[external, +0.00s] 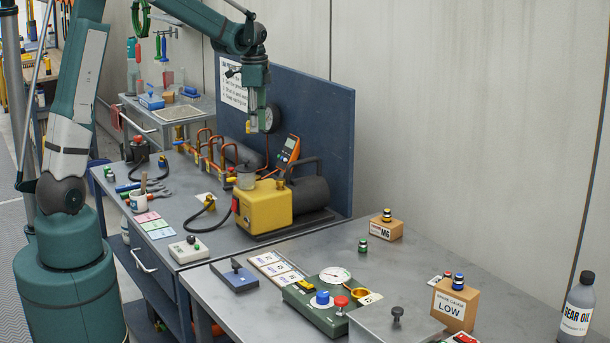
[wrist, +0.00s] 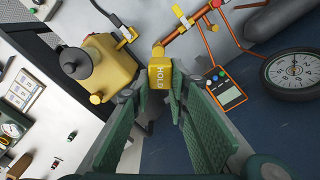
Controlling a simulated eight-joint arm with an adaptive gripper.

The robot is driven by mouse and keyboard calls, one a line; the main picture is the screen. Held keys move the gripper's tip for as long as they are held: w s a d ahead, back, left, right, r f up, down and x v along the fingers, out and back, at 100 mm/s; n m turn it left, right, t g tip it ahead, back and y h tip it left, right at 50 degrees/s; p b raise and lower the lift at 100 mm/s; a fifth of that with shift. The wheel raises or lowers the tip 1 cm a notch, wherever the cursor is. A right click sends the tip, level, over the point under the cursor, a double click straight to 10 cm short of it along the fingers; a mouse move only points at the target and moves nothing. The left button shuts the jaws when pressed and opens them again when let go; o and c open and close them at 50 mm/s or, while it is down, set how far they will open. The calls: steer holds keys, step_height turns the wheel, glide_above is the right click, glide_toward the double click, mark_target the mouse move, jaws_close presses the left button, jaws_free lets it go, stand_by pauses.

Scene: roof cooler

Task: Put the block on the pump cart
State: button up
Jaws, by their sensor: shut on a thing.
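A small yellow block marked HOLD (wrist: 161,75) is between the fingertips of my gripper (wrist: 160,88) in the wrist view. In the external view my gripper (external: 256,120) points down, in the air above the cart top. A small yellow patch shows at its tip there. The pump cart (external: 180,218) has a grey top and blue sides. A yellow pump (external: 264,204) with a dark motor stands on it; the pump also shows in the wrist view (wrist: 105,62). The block is apart from the cart top.
Copper pipes (external: 205,150), an orange meter (external: 288,150) and a blue back panel (external: 325,130) are close around my gripper. A switch box (external: 188,247) and coloured cards (external: 154,225) lie at the cart's front. A grey bench (external: 420,265) with boxes stands at the right.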

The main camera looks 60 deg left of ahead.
steer(key=s+a+n+b, duration=0.15)
steer(key=s+a, duration=0.25)
steer(key=a, duration=0.6)
steer(key=s+a+n, duration=0.3)
steer(key=a, duration=0.7)
steer(key=n, duration=0.4)
glide_above(175, 185)
step_height(175, 185, down, 17)
steer(key=shift+d+b, duration=0.15)
steer(key=shift+b, duration=0.2)
steer(key=shift+r, duration=0.1)
steer(key=shift+f+b, duration=0.35)
steer(key=shift+f, duration=2.75)
steer(key=shift+f, duration=1.9)
steer(key=shift+f+b, duration=0.1)
steer(key=shift+b, duration=0.25)
